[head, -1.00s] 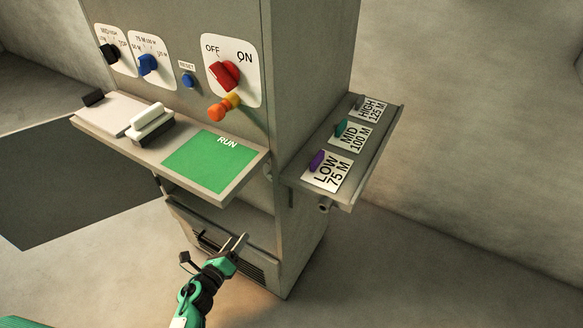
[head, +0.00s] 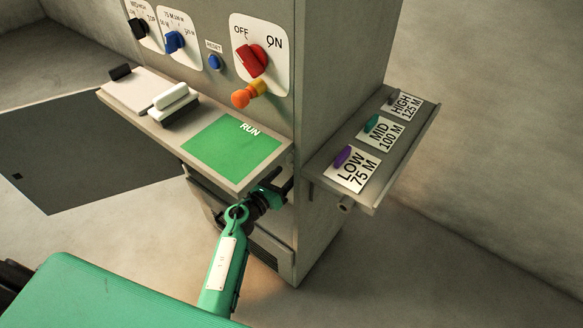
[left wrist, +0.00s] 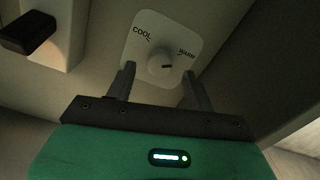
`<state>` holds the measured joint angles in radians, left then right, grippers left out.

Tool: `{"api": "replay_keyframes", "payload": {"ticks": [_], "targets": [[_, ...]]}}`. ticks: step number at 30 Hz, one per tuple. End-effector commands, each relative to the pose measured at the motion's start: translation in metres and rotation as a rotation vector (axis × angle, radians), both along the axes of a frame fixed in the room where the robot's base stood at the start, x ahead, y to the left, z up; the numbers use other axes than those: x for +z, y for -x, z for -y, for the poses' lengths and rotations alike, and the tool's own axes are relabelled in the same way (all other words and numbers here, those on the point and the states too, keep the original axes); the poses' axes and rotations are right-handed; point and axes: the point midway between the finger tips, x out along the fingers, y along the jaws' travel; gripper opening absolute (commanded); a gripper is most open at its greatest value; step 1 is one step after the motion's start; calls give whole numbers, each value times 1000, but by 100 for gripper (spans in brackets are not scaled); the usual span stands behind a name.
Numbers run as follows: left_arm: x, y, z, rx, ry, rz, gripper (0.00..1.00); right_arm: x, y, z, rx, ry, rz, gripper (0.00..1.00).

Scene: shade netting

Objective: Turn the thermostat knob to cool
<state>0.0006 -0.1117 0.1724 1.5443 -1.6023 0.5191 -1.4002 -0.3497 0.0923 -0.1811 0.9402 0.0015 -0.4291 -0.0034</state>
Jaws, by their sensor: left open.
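The thermostat knob (left wrist: 161,66) is a round pale knob on a white plate (left wrist: 137,42) marked COOL at the left and WARM at the right, seen in the left wrist view. A dark mark on the knob points right, on the WARM side. My left gripper (left wrist: 160,82) is open, with one finger on each side of the knob in that view; I cannot tell whether they touch it. In the head view my left gripper (head: 277,185) is partly under the shelf, and the knob is hidden there. My right gripper is not in view.
The shelf with the green RUN mat (head: 232,150) overhangs my left gripper. A side shelf (head: 400,150) holds LOW, MID and HIGH cards. A dark block (left wrist: 28,33) is near the plate.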

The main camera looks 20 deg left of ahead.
Motion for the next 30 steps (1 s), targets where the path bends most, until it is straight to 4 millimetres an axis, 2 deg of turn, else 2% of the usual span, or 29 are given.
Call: {"api": "replay_keyframes", "payload": {"ticks": [3,9,20,27,30], "targets": [[1,-17,6,1,3,1,53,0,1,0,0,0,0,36],[0,-32,11,1,2,-1,53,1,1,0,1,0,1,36],[0,-35,13,1,0,0,53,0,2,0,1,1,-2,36],[0,-35,13,1,1,-1,9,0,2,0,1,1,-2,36],[0,-35,13,1,2,-1,9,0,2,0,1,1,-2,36]]}}
